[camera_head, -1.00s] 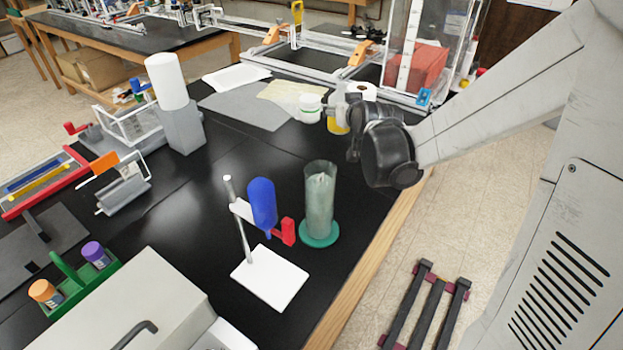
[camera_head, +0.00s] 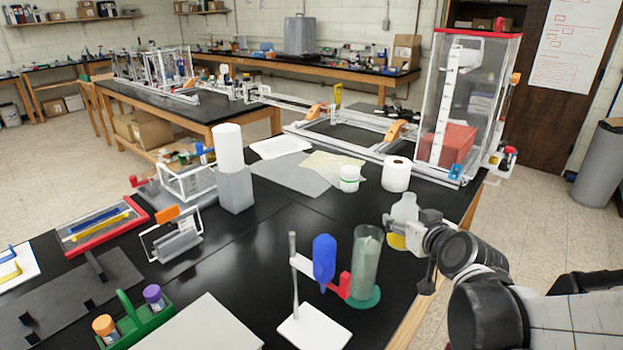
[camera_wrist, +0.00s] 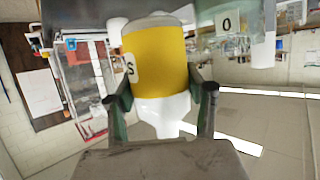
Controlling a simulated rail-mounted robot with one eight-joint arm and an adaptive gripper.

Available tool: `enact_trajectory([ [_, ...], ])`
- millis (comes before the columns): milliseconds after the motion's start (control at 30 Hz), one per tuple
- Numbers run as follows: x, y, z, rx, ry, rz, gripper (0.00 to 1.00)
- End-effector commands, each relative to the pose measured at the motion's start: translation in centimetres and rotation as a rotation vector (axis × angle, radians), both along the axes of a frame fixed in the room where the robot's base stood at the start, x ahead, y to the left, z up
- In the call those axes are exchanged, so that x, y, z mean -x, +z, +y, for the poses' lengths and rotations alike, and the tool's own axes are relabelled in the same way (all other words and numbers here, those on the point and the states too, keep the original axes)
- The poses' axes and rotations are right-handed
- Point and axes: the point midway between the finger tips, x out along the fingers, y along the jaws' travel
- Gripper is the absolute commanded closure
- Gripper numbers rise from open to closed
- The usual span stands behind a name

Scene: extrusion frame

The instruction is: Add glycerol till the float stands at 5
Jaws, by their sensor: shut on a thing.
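My gripper (camera_wrist: 162,97) is shut on a bottle with a pale, narrowing end and a yellow section (camera_wrist: 156,60), which bears a partly seen letter. In the head view the bottle (camera_head: 404,208) stands upright in the grip, pale part up and yellow part down, to the right of and beyond the clear cylinder. The clear cylinder (camera_head: 366,270) holds greenish content and stands on a round green base. Something pale shows near its top; I cannot read any float mark.
A white jar (camera_head: 349,179) and a paper roll (camera_head: 396,174) stand behind the bottle. A tall clear case (camera_head: 465,110) stands at the back right. A green rack (camera_head: 150,318) with capped vials is at the front left.

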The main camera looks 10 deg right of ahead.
Motion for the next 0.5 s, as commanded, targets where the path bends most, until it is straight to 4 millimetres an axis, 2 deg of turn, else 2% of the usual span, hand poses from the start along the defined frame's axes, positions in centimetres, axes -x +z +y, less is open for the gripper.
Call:
enact_trajectory([
  [267,0.0,0.2,0.1,0.014,0.001,0.001,0.84],
  [500,0.0,1.2,0.5,0.092,0.002,0.0,0.84],
])
